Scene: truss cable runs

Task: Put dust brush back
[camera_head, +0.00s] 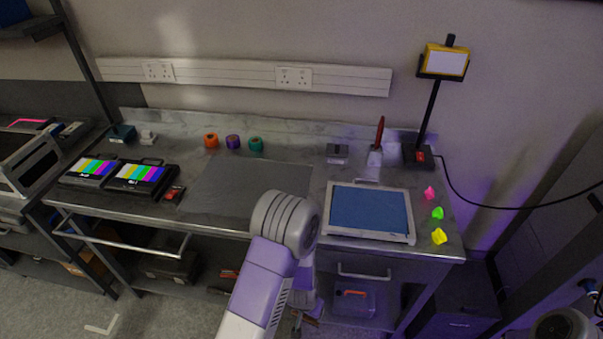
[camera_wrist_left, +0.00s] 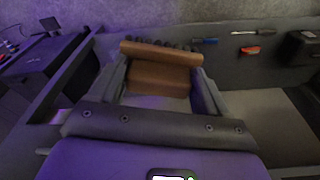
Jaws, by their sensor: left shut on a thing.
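In the left wrist view my left gripper (camera_wrist_left: 160,68) is shut on the dust brush (camera_wrist_left: 159,79), a brown wooden block and bar with dark bristles showing along its far edge. The fingers lie on either side of the wood. In the head view my left arm reaches in from the bottom centre, in front of the bench (camera_head: 300,170); its gripper and the brush are hidden there. My right gripper is not in view.
The bench top holds a blue-topped tray (camera_head: 369,210), two colour-bar monitors (camera_head: 140,176), tape rolls (camera_head: 233,141) and a lamp (camera_head: 443,62). A grey mat (camera_head: 245,188) lies bare.

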